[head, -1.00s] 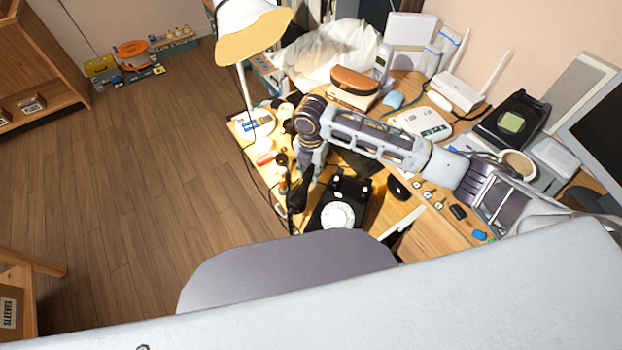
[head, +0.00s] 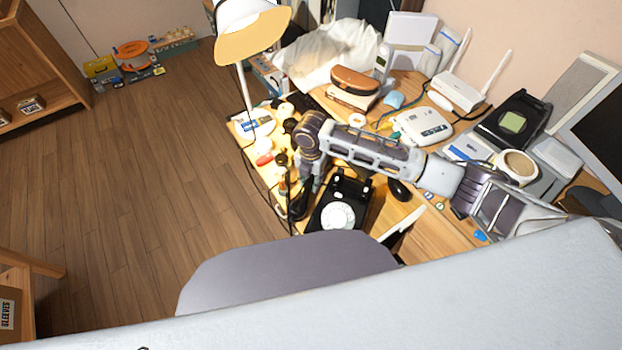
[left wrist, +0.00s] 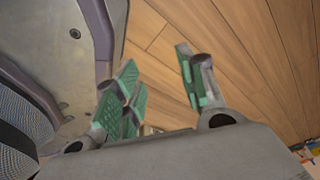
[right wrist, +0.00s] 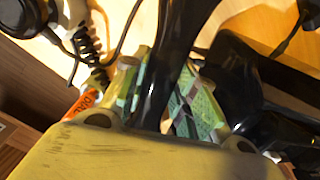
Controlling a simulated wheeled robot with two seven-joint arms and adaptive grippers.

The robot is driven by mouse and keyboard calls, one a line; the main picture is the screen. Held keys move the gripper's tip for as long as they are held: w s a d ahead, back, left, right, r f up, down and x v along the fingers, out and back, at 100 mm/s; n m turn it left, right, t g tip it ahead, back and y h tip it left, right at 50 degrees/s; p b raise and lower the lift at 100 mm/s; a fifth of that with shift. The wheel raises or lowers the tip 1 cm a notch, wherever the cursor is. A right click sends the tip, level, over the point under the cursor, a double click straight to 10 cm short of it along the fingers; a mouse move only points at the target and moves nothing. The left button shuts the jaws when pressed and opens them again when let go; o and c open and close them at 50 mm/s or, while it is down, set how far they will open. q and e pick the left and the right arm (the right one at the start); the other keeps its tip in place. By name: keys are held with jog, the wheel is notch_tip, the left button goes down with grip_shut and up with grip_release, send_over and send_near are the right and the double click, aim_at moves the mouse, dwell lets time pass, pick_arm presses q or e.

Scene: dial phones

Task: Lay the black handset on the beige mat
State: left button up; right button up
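The black handset (right wrist: 178,45) stands between the green-padded fingers of my right gripper (right wrist: 163,90), which look closed on both its sides. In the head view the handset (head: 299,200) shows dark and tilted, just left of the black dial phone (head: 340,203) with its white dial; the arm partly hides it. I cannot tell whether its lower end touches anything. My left gripper (left wrist: 158,85) is open and empty, with wooden floor behind it. I cannot make out the beige mat in any view.
The desk is crowded. A lamp (head: 252,35) stands at its left edge, and a black mouse (head: 399,190) lies right of the phone. Coiled cord (right wrist: 88,45) and cables run close to my right gripper.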

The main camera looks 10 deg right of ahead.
aim_at(311, 179)
jog(key=o, duration=0.5)
jog(key=shift+r, duration=0.65)
pick_arm(q)
jog(key=s+a+p, duration=0.1)
jog(key=s+a, duration=0.1)
jog(key=s, duration=0.1)
jog(key=shift+a+f+p, duration=0.2)
jog(key=shift+f+p, duration=0.1)
jog(key=shift+p, duration=0.05)
pick_arm(e)
notch_tip(311, 179, up, 11)
pick_arm(q)
jog(key=shift+w+d, duration=0.1)
jog(key=shift+w, duration=0.05)
